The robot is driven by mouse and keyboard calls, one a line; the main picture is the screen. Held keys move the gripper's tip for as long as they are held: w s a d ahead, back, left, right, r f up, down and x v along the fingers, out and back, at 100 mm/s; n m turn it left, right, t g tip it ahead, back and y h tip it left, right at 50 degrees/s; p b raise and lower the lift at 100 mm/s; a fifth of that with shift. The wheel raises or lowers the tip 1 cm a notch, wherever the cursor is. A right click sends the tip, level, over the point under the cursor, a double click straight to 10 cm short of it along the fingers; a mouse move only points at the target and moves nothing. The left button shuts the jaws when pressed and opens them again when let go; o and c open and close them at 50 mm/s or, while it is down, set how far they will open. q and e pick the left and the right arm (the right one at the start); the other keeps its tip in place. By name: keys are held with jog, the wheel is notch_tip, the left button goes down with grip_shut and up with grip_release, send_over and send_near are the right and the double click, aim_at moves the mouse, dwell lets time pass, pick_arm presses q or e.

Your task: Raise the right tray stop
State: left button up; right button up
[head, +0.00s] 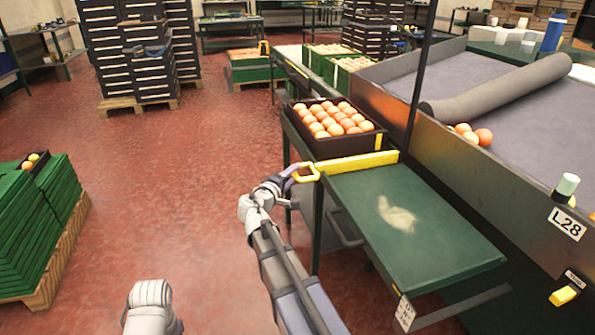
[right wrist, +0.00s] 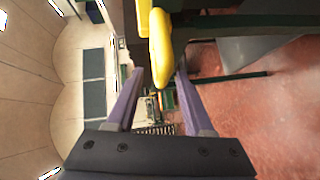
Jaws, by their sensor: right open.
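The tray stop is a yellow bar (head: 362,161) across the green shelf, with a yellow loop handle (head: 307,173) at its left end. My right gripper (head: 291,174) is at the handle. In the right wrist view, its two purple fingers (right wrist: 158,76) are open, with the yellow handle (right wrist: 161,48) between or just beyond their tips. I cannot tell whether either finger touches it. My left gripper is out of view.
The green shelf (head: 440,225) in front of the stop is empty except for a pale smudge. A metal-sided conveyor (head: 440,125) with loose oranges stands at the right. A thin dark post rises beside the tray.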

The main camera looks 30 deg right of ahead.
jog(key=shift+v, duration=1.5)
jog(key=s+a+f+m+g+y, duration=0.15)
jog(key=s+a+f+y, duration=0.25)
jog(key=s+a+f, duration=0.4)
jog(key=s+a+f+m+g+y, duration=0.1)
jog(key=s+a+f+g+y, duration=0.25)
jog(key=a+f, duration=0.45)
jog(key=s+a+f+n+g+y, duration=0.25)
jog(key=s+a+g+y, duration=0.2)
jog(key=s+a, duration=1)
notch_tip(320, 180, up, 38)
jog(key=w+a+m+p, duration=0.1)
jog(key=a+p, duration=0.1)
jog(key=p, duration=3.6)
jog(key=shift+w+t+y, duration=0.2)
jog(key=shift+t+y, duration=0.15)
jog(key=shift+y, duration=0.05)
jog(key=shift+d+f, duration=0.1)
